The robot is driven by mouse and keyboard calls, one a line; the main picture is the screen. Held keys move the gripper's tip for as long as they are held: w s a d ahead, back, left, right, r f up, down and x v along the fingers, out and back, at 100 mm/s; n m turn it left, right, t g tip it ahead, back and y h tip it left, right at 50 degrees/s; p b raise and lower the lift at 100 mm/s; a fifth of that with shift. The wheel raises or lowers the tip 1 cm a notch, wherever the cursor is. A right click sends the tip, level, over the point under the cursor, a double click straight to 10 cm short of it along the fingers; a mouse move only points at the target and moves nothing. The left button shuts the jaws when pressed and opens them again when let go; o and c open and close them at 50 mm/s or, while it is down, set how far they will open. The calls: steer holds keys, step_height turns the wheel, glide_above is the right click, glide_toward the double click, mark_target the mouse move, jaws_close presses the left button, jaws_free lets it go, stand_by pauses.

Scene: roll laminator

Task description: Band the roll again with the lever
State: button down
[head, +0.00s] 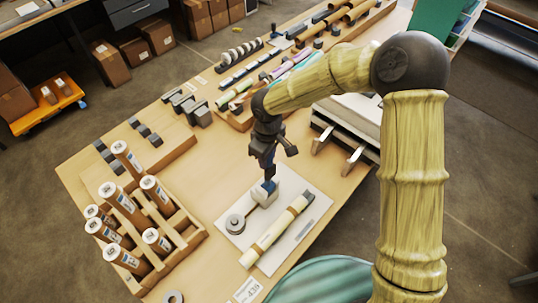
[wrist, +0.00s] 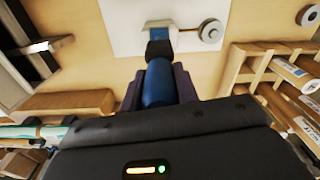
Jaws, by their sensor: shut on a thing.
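My gripper (head: 268,172) is shut on the blue lever (wrist: 159,90), above the white board (head: 312,217). In the wrist view the lever lies between the dark jaws, with a black collar (wrist: 159,50) at its far end. Beyond the collar is the pale banding block (wrist: 157,27), which also shows in the head view (head: 262,195) under my gripper. A grey disc (head: 235,223) sits beside the block at the left. The cream and tan roll (head: 275,231) lies slantwise on the board, right of and in front of the block, apart from my gripper.
A wooden rack (head: 185,237) with several upright capped tubes stands at the left. The laminator (head: 350,122) with two metal arms is to the right. Trays of rolls and small parts fill the back of the table (head: 222,160). A label card (head: 247,290) lies at the front.

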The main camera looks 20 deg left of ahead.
steer(key=shift+w+d+f, duration=0.1)
steer(key=shift+w+d, duration=0.05)
steer(key=c, duration=1.1)
jaws_free()
steer(key=shift+o, duration=0.2)
steer(key=shift+s+a, duration=0.2)
steer(key=shift+s, duration=0.05)
steer(key=shift+w+d+r, duration=0.1)
steer(key=shift+w+r, duration=0.1)
steer(key=shift+r, duration=0.35)
step_height(320, 180, up, 16)
steer(key=b, duration=0.4)
steer(key=shift+r+b, duration=0.15)
steer(key=shift+b, duration=0.25)
steer(key=shift+s, duration=0.1)
